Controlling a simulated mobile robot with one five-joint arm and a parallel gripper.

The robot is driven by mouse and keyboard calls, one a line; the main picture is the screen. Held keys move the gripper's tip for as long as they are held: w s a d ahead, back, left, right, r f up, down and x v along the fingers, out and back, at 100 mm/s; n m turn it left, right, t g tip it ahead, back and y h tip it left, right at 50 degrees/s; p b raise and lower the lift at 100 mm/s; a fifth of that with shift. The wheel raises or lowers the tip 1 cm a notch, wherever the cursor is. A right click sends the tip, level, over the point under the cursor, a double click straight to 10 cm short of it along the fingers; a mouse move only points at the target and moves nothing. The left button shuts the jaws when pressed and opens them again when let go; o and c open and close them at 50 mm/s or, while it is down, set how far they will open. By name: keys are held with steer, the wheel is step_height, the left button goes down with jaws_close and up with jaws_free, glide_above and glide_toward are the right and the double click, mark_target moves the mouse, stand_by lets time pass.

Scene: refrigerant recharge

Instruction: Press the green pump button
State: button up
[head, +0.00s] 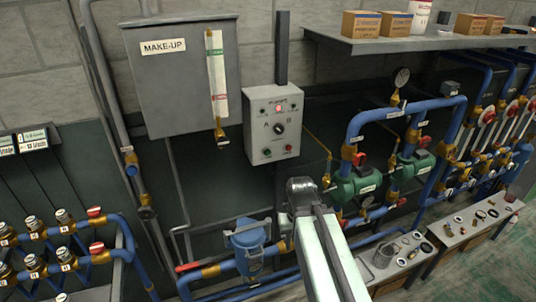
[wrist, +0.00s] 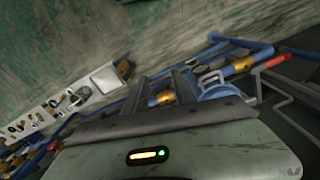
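A grey control box (head: 273,124) hangs on the wall near the middle of the head view. It has a red lamp on top, a dark A/B knob (head: 279,128), and two small buttons at its bottom. The small green button (head: 266,153) is at the lower left, the red button (head: 289,149) at the lower right. My arm rises from the bottom of the head view, its end below and right of the box, apart from the buttons in the picture. In the wrist view my gripper (wrist: 162,80) has two dark fingers apart with nothing between them.
A grey make-up tank (head: 183,80) stands left of the box. Blue pipes with green pumps (head: 357,187) are to the right. A shelf (head: 420,42) with cartons overhangs at upper right. A blue strainer (head: 250,245) is at lower left of my arm. A bench (head: 385,276) holds small parts.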

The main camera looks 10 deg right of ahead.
jaws_close()
stand_by(1.4)
